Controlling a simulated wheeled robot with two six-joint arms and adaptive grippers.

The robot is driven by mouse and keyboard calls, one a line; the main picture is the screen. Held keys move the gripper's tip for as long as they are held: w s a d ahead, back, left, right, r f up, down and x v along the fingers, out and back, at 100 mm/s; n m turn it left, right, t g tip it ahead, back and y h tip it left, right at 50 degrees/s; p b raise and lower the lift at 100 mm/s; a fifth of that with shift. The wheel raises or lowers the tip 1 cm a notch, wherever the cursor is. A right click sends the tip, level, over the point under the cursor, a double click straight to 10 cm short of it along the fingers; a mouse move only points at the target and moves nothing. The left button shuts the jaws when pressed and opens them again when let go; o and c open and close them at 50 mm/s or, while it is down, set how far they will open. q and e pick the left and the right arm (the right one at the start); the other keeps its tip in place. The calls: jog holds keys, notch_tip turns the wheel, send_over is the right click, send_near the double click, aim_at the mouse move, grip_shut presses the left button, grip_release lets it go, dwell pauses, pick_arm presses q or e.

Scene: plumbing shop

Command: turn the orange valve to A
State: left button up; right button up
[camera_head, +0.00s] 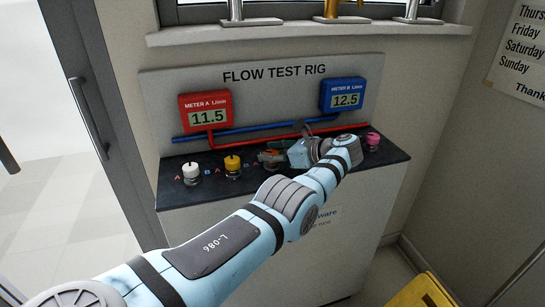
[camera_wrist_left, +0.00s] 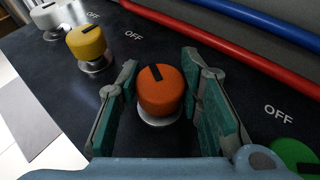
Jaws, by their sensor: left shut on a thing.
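The orange valve (camera_wrist_left: 160,92) is a round knob on a metal base, between the two fingers of my left gripper (camera_wrist_left: 161,110) in the left wrist view. A black mark on its top points up and slightly left, roughly toward an OFF label (camera_wrist_left: 133,35). My left gripper is shut on the orange valve, with green pads on both sides. In the head view my left gripper (camera_head: 271,157) is at the middle of the dark counter and mostly hides the valve. The A label for this valve is not clear. My right gripper is not in view.
A yellow valve (camera_head: 233,164) and white valve (camera_head: 191,172) stand to the left. A pink valve (camera_head: 372,140) is at the right, and a green valve (camera_wrist_left: 295,154) shows in the wrist view. Red and blue pipes run behind. Meter A (camera_head: 206,113) reads 11.5; meter B (camera_head: 343,94) reads 12.5.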

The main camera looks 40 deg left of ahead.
pick_arm(q)
jog(key=shift+f, duration=0.1)
jog(key=o, duration=1.2)
jog(key=shift+s, duration=0.1)
jog(key=shift+r, duration=0.45)
notch_tip(320, 180, up, 9)
jog(key=shift+r, duration=0.15)
